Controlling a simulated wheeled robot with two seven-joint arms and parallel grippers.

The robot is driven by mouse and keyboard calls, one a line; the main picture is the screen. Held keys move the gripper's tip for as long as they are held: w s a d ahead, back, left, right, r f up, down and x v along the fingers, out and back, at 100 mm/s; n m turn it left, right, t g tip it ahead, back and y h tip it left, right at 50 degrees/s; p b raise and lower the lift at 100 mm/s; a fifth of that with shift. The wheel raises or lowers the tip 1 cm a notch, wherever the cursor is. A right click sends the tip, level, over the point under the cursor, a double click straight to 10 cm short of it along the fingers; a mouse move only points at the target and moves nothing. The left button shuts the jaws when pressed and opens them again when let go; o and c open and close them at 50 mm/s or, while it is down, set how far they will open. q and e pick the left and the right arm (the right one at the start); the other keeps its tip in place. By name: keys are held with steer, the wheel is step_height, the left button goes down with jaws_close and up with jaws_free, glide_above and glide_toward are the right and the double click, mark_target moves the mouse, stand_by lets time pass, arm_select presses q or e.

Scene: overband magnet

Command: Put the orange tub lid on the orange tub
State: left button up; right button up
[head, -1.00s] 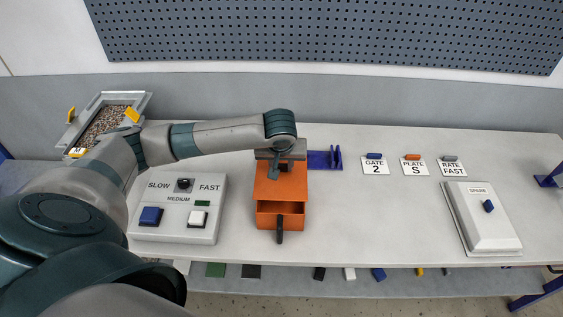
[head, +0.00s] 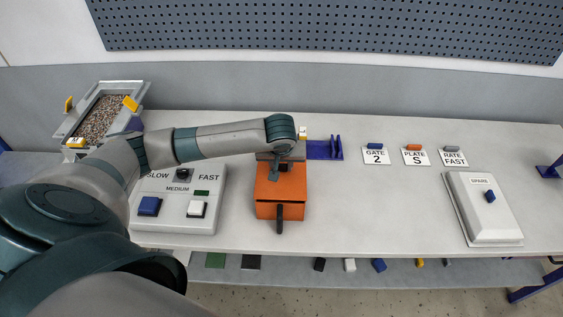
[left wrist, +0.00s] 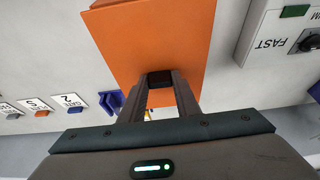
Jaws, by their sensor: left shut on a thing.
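My left gripper (head: 283,166) is shut on the dark knob (left wrist: 160,78) of the orange tub lid (head: 281,187). The lid also shows as a flat orange sheet in the left wrist view (left wrist: 150,38). The lid lies over the top of the orange tub (head: 266,211), and no opening shows between them at the front. A dark handle (head: 280,220) stands out from the tub's front. The back edge of the lid is hidden by my gripper, so I cannot tell how it sits there. My right gripper is not in view.
A control box (head: 178,222) with SLOW and FAST marks stands left of the tub. A blue bracket (head: 323,150) is close behind on the right. Several labelled cards lie farther right, with a SPARE panel (head: 484,220).

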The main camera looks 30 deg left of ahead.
arm_select(q)
steer(key=shift+f, duration=0.75)
steer(key=o, duration=1.2)
steer(key=shift+s, duration=0.1)
steer(key=shift+d+r, duration=0.1)
steer(key=shift+r, duration=0.15)
steer(key=shift+b+v, duration=1.3)
steer(key=shift+v, duration=7.1)
